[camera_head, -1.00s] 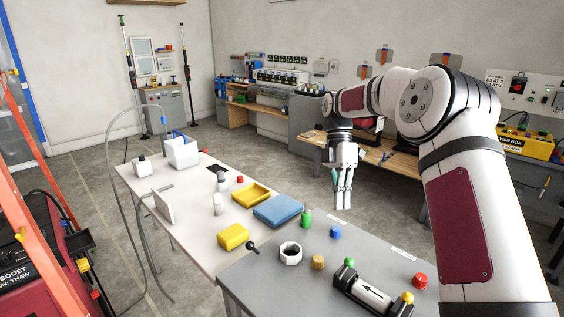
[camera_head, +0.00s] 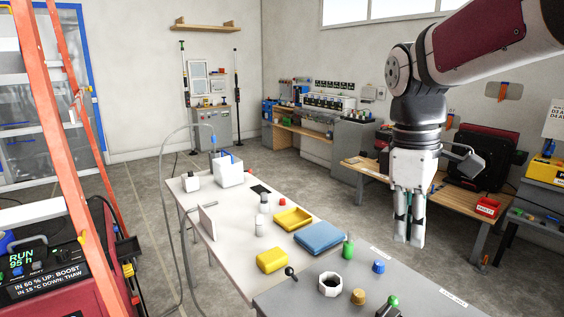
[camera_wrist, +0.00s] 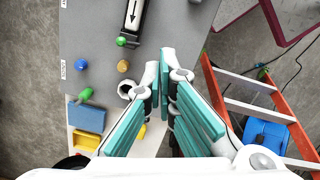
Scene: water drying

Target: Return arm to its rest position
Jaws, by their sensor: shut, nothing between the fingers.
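My gripper (camera_head: 409,240) hangs fingers-down in the head view, at the right, over or beside the back right of the grey table (camera_head: 285,300); the exact depth is hard to tell. Its fingers are close together with nothing held. In the wrist view the gripper (camera_wrist: 164,75) shows teal finger pads with tips nearly meeting, above the grey table top. My arm reaches in from the upper right of the head view.
An orange ladder (camera_head: 55,130) stands left; a wooden bench (camera_head: 460,205) is behind.

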